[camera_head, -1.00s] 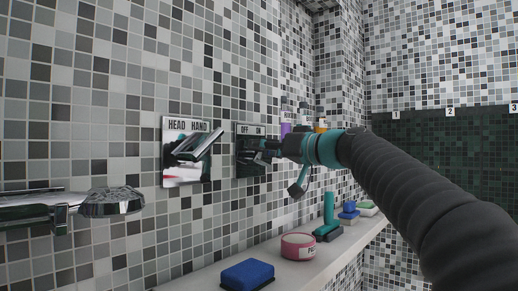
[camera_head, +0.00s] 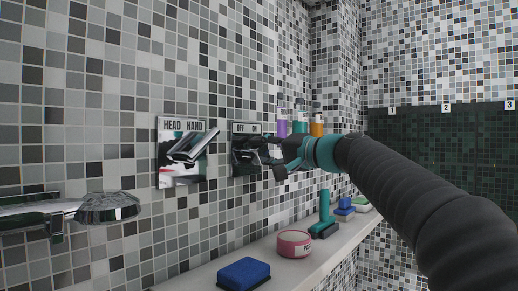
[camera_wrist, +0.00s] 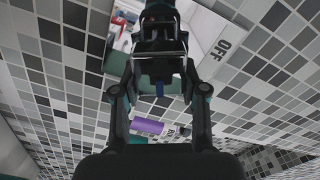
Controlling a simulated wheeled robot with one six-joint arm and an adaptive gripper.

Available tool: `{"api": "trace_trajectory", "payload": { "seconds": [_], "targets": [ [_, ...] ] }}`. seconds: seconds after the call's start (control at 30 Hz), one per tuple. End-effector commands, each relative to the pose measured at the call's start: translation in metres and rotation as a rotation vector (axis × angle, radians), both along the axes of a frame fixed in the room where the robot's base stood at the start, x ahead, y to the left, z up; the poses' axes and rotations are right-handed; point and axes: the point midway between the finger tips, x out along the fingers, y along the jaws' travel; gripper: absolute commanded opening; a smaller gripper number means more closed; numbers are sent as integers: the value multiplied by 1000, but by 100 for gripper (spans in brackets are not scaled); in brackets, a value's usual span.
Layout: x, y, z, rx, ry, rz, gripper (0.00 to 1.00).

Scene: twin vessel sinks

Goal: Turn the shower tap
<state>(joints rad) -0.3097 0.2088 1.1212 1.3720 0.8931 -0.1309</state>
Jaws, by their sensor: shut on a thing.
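The shower tap is on a dark mirror-like plate (camera_head: 240,170) marked OFF and ON on the tiled wall in the head view. Its handle is dark and mostly hidden by my gripper. My gripper (camera_head: 264,150) is at the right part of this plate, shut on the tap handle. In the wrist view, my gripper's fingers (camera_wrist: 160,48) close together in front of the plate (camera_wrist: 212,22), where the word OFF shows. The exact angle of the handle cannot be told.
A HEAD/HAND plate (camera_head: 180,178) with a chrome lever is left of the tap. A chrome shower head (camera_head: 108,208) juts out at far left. Below, a shelf (camera_head: 215,268) holds a blue sponge (camera_head: 243,273), a pink tub (camera_head: 294,243) and a teal brush (camera_head: 324,213). Bottles (camera_head: 300,123) stand behind my gripper.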

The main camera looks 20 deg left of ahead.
Motion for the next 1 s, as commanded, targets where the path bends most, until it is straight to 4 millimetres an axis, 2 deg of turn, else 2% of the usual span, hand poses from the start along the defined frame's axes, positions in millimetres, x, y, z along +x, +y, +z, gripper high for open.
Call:
{"api": "trace_trajectory", "payload": {
  "seconds": [0.67, 0.7, 0.8, 1.0],
  "targets": [
    [4, -2, -4, 21, 62, -9, 8],
    [4, -2, -4, 21, 62, -9, 48],
    [3, -1, -4, 21, 61, -6, 69],
    [0, 2, -2, 23, 60, 1, 69]
  ]
}}
